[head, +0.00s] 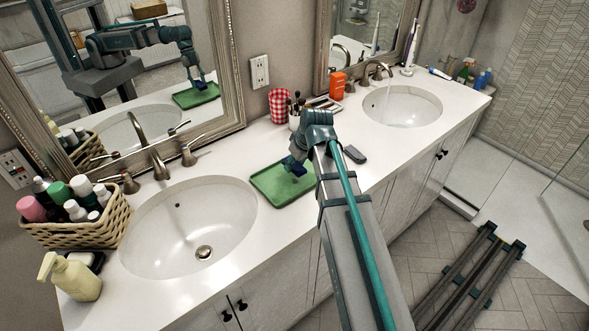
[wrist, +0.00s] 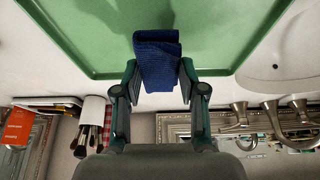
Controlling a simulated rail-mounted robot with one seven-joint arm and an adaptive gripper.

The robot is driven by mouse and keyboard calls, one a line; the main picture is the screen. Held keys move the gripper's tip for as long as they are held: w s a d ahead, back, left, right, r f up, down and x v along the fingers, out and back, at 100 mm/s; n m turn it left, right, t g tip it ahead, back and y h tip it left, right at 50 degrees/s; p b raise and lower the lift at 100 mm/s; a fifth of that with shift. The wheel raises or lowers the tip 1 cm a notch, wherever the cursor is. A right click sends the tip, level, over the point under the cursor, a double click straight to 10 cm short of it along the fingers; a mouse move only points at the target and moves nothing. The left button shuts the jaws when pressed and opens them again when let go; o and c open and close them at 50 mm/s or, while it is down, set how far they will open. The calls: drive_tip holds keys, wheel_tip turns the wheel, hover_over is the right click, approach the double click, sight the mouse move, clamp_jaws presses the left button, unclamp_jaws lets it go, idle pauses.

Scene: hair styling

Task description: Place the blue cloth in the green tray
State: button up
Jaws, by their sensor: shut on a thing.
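The green tray (head: 277,190) lies on the white counter between the two sinks. It also fills the top of the wrist view (wrist: 90,35). My gripper (wrist: 159,88) is shut on the blue cloth (wrist: 158,55), a folded dark blue piece held between the fingertips. In the head view a small part of the cloth (head: 297,169) shows over the tray's right part, near my gripper (head: 294,162). The arm hides part of the tray's surroundings. I cannot tell whether the cloth touches the tray floor.
A red checkered cup (head: 279,106) and a holder with brushes (head: 295,119) stand behind the tray. The left sink (head: 190,225) is beside it, with a basket of bottles (head: 75,225) further left. A dark flat object (head: 354,154) lies right of my arm.

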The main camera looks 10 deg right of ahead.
sight(295, 177)
drive_tip(key=shift+w+a+f, duration=0.1)
drive_tip(key=shift+w+f, duration=0.15)
drive_tip(key=shift+f, duration=0.25)
drive_tip(key=shift+f+p, duration=0.3)
drive_tip(key=shift+f, duration=1.05)
drive_tip(key=shift+f, duration=0.1)
drive_tip(key=shift+f, duration=0.1)
drive_tip(key=o, duration=1)
drive_tip(key=b+v, duration=0.1)
drive_tip(key=v, duration=1.1)
drive_tip(key=shift+r+b, duration=0.25)
drive_tip(key=shift+b, duration=0.15)
